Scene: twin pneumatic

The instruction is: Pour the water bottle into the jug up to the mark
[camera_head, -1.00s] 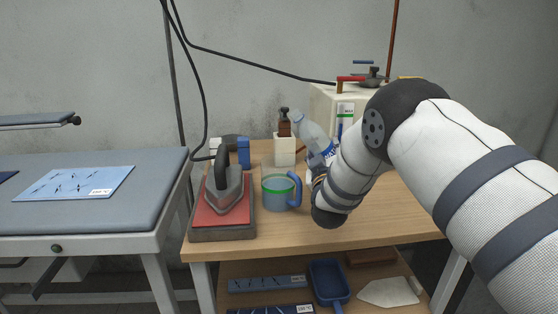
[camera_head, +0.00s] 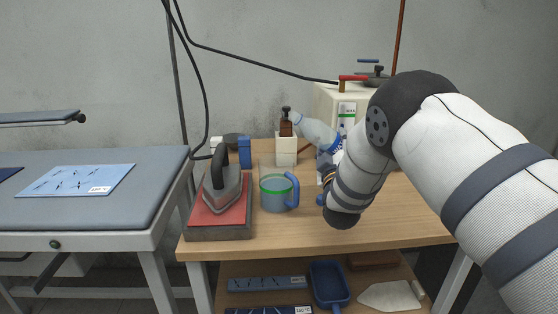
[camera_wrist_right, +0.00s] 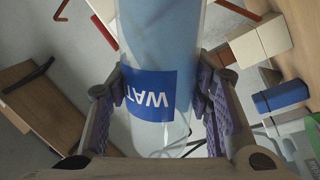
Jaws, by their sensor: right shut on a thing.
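The water bottle (camera_head: 318,134) is clear pale blue with a blue label. It is tilted well over, neck to the upper left, above and apart from the jug. My right gripper (camera_wrist_right: 168,92) is shut on its body around the label; in the head view my wrist and forearm hide much of the grip and the bottle's base. The jug (camera_head: 275,195) is a see-through blue-grey cup with a blue handle on its right and a green band near the top. It stands upright on the wooden table. I see no stream of water. My left gripper is not in view.
An iron (camera_head: 222,190) on a red pad stands left of the jug. Behind are a white holder (camera_head: 286,152) with a brown bottle, a blue block (camera_head: 245,153) and a cream machine (camera_head: 330,100). The front right tabletop is clear. A padded grey table (camera_head: 150,200) stands at left.

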